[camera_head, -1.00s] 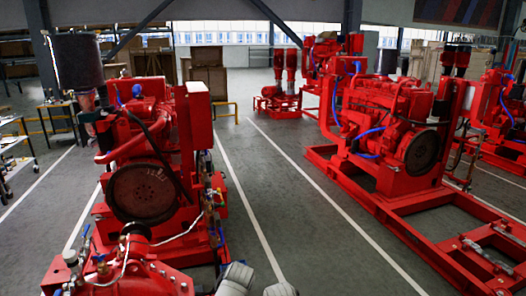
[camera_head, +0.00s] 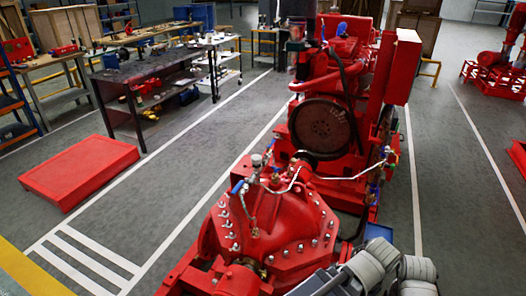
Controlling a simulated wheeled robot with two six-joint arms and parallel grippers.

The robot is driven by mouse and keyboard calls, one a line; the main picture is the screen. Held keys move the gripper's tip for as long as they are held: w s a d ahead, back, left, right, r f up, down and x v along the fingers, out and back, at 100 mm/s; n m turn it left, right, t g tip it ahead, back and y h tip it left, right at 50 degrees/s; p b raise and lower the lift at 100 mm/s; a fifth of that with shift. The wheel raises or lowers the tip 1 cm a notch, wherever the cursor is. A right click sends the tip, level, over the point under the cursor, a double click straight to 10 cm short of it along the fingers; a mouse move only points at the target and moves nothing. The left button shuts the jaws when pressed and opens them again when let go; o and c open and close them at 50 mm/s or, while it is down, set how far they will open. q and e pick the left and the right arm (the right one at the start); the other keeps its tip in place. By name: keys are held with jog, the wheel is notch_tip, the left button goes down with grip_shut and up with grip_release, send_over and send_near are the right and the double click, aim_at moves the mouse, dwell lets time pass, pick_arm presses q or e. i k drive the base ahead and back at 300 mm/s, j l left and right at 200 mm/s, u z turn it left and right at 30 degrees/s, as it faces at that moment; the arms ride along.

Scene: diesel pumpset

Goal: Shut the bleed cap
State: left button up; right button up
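A red pump casing (camera_head: 285,225) with a ring of bolts fills the lower middle of the head view. On its top left stand a small round gauge-like fitting (camera_head: 256,160), a valve with a blue handle (camera_head: 237,187) and a thin braided hose (camera_head: 285,188). A brass fitting (camera_head: 254,232) sits on the casing's front. I cannot tell which of these small parts is the bleed cap, or whether it is open. Grey and white links of my own arms show at the bottom right edge, beside the casing. No gripper fingertips are visible.
A red engine with a large dark flywheel (camera_head: 321,127) stands behind the pump. A low red platform (camera_head: 80,172) lies on the floor at left. A dark workbench (camera_head: 150,75) stands behind it. Open floor (camera_head: 180,180) with white lines runs left of the pump.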

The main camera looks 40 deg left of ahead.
aim_at(256, 159)
jog(key=u, duration=0.85)
